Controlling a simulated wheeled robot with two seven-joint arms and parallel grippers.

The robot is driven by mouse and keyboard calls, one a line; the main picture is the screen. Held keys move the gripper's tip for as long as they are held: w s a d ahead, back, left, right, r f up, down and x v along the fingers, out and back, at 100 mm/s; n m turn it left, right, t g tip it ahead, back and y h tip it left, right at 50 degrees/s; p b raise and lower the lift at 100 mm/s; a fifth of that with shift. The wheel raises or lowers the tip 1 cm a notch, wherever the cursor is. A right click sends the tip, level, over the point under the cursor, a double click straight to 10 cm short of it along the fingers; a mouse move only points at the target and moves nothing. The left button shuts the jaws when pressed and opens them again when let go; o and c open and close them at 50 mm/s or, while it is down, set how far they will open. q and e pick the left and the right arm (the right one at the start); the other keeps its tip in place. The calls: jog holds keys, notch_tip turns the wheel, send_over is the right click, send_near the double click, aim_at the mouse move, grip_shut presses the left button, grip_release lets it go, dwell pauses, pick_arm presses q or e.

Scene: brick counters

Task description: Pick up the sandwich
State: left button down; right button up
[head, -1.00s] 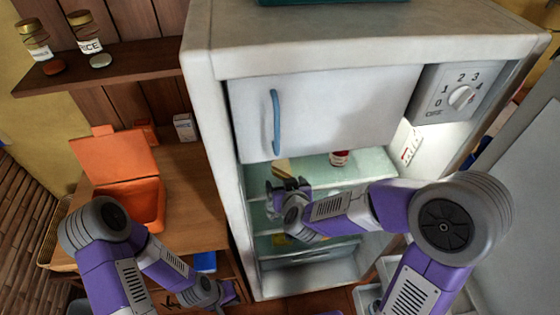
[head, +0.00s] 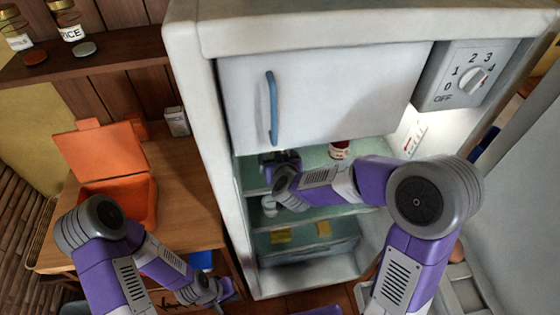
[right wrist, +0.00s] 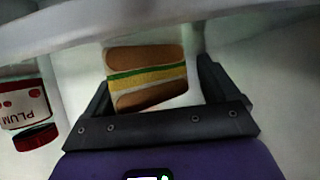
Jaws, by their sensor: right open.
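The sandwich (right wrist: 146,77), with brown bread and green and yellow filling, sits between the fingers of my right gripper (right wrist: 153,95) in the right wrist view. The fingers stand apart, with a clear gap on the right side of the sandwich. In the head view my right gripper (head: 279,160) reaches into the open fridge at the upper glass shelf, and it hides the sandwich there. My left gripper (head: 222,290) hangs low beside the wooden counter, away from the sandwich; its fingers are too unclear to read.
A red-and-white plum jar (head: 338,150) stands on the same shelf, right of the gripper; it also shows in the right wrist view (right wrist: 28,105). The freezer door (head: 330,95) is close above. An open orange box (head: 120,195) stands on the counter (head: 190,215).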

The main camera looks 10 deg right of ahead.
jog(key=c, duration=0.6)
jog(key=shift+r, duration=0.1)
